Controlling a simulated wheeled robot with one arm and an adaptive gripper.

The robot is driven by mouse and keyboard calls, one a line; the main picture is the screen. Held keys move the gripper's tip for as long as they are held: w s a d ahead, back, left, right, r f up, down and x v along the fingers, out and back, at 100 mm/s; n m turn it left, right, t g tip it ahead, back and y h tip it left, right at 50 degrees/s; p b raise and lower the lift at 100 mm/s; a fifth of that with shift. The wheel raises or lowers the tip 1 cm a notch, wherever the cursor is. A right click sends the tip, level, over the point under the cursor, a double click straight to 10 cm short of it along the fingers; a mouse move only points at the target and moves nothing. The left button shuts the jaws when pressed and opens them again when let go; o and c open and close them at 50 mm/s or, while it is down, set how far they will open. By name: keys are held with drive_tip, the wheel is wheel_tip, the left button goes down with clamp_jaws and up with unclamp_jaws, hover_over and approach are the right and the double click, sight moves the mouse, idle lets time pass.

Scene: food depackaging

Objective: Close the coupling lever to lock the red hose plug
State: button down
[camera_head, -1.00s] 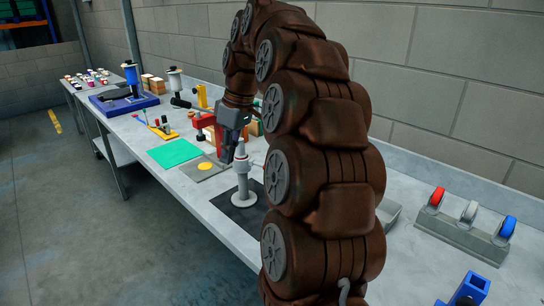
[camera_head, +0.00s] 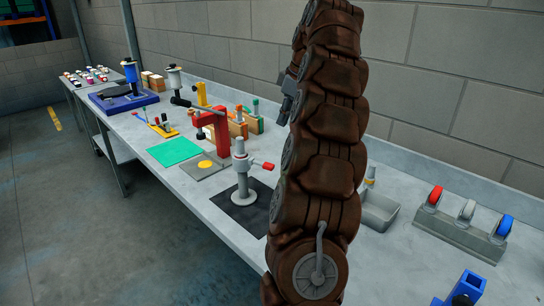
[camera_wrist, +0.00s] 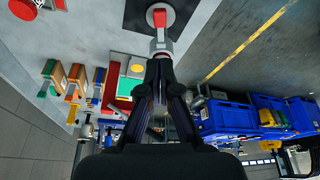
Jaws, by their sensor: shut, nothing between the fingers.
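A grey coupling post (camera_head: 242,175) stands upright on a dark mat (camera_head: 254,216). A short side piece with a red end (camera_head: 268,166) sticks out to its right; I cannot tell whether this red end is the plug or the lever. In the wrist view the post (camera_wrist: 160,47) shows upside down beyond my fingertips, with the red part (camera_wrist: 160,18) facing the camera. My gripper (camera_wrist: 159,66) is shut and empty, and appears apart from the post. In the head view my arm hides most of the gripper.
Behind the post are a red press-like stand (camera_head: 221,135), a green mat (camera_head: 174,152) and wooden blocks (camera_head: 238,128). The table's front edge lies close to the mat.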

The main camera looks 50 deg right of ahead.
drive_tip(key=shift+f, duration=0.1)
drive_tip(key=b, duration=0.5)
approach(269, 164)
drive_tip(key=shift+w+a+f+p, duration=0.2)
drive_tip(key=shift+w+f+p, duration=0.25)
drive_tip(key=shift+f, duration=0.2)
drive_tip(key=shift+w+a+f+p, duration=0.2)
drive_tip(key=shift+w+f+p, duration=0.2)
drive_tip(key=shift+f, duration=0.3)
drive_tip(key=shift+s+p+x, duration=0.2)
drive_tip(key=shift+p+x, duration=0.15)
drive_tip(key=shift+x, duration=0.55)
drive_tip(key=shift+s+p+x, duration=0.15)
drive_tip(key=shift+p+x, duration=0.15)
drive_tip(key=shift+x, duration=0.65)
drive_tip(key=shift+d+f, duration=0.15)
drive_tip(key=shift+f, duration=0.05)
drive_tip(key=shift+f, duration=0.15)
